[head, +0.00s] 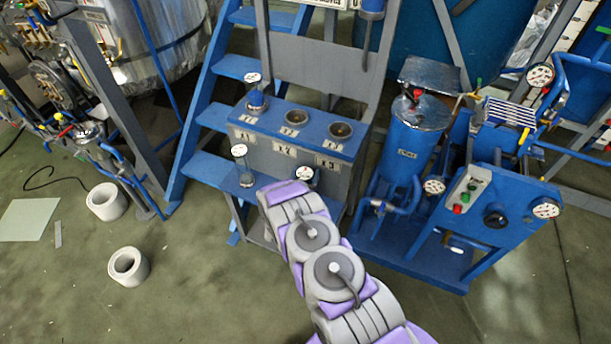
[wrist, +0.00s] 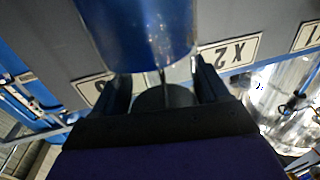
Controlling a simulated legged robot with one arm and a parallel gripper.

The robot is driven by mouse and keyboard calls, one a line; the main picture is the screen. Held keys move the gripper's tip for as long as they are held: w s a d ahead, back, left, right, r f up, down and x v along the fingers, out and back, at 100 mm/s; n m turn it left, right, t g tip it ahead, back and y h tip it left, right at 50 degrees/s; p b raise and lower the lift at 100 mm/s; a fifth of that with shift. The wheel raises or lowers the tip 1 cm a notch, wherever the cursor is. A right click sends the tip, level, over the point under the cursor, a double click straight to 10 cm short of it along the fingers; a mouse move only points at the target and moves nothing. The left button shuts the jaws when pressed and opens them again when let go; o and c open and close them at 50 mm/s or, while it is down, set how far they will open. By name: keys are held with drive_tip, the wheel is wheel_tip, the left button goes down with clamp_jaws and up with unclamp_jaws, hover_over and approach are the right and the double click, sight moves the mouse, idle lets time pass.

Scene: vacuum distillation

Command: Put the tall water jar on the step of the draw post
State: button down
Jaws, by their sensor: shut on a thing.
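The draw post is a grey stand with a blue step (head: 263,123) that has round openings and white labels. My gripper (wrist: 165,92) is shut on the dark top piece of a jar, which I take to be the tall water jar. Its shiny bluish body (wrist: 145,25) fills the upper wrist view, in front of the grey label panel. In the head view the jar's pale round top (head: 305,174) shows just beyond my arm, low in front of the step. My arm hides its body and the gripper there. I cannot tell whether its base touches anything.
One jar (head: 254,101) stands at the step's left opening and another (head: 245,176) stands lower, in front. The middle (head: 297,117) and right (head: 340,129) openings look empty. Blue stairs (head: 205,165) stand left, a blue pump unit (head: 410,145) right. White rings (head: 128,267) lie on the floor.

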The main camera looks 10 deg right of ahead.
unclamp_jaws()
idle(0.4)
